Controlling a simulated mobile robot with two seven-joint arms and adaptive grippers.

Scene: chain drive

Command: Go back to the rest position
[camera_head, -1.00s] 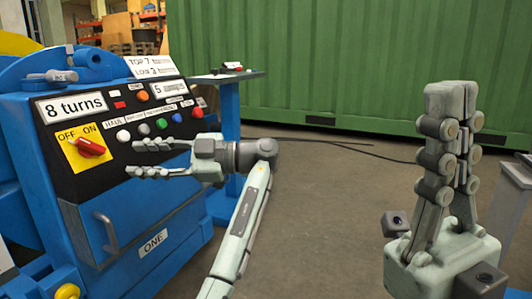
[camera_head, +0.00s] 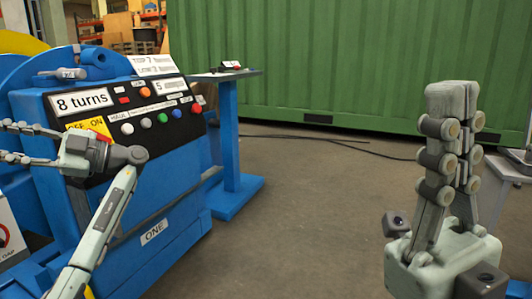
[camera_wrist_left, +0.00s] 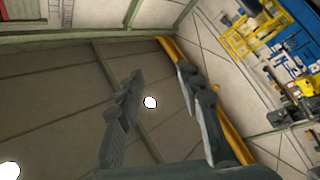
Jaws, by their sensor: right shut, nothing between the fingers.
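My left gripper (camera_head: 22,142) is at the left edge of the head view, in front of the blue machine's control panel. Its fingers point left and stand apart. In the left wrist view the left gripper (camera_wrist_left: 160,105) shows two spread fingers with nothing between them. My right gripper (camera_head: 455,90) stands upright at the right of the head view, its fingers pressed together and empty.
The blue machine (camera_head: 160,215) has a panel with a "8 turns" display (camera_head: 82,102), coloured buttons and a yellow OFF/ON switch plate (camera_head: 90,127), partly hidden by my left gripper. A blue stand (camera_head: 230,140) is behind it. A green container (camera_head: 330,60) closes the back. The middle floor is clear.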

